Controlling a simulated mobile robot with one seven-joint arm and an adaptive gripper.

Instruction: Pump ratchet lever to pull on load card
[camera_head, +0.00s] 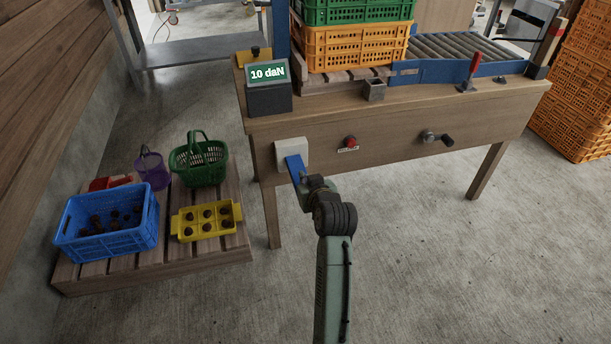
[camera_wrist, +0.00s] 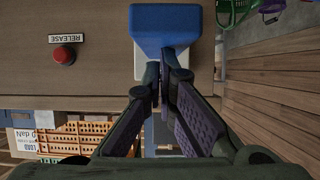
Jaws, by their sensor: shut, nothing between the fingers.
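The blue ratchet lever (camera_head: 293,163) sits on a white plate (camera_head: 302,147) on the bench's front panel, left of centre. In the wrist view, the broad blue lever (camera_wrist: 172,24) is at the top. My gripper (camera_head: 304,181) is at the lever's lower end. In the wrist view, my gripper (camera_wrist: 166,68) has its fingertips together, with nothing between them, at the lever's edge; I cannot tell whether they touch it. The display (camera_head: 268,74) on the bench reads "10 daN". A white load card (camera_wrist: 26,139) with upside-down print, partly legible as "daN", is at lower left in the wrist view.
A red button (camera_head: 350,142), labelled RELEASE in the wrist view (camera_wrist: 64,55), and a crank (camera_head: 437,138) are right of the lever. Stacked crates (camera_head: 355,48) stand on the bench. A low pallet (camera_head: 225,248) with a blue crate (camera_head: 110,240) and baskets is left.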

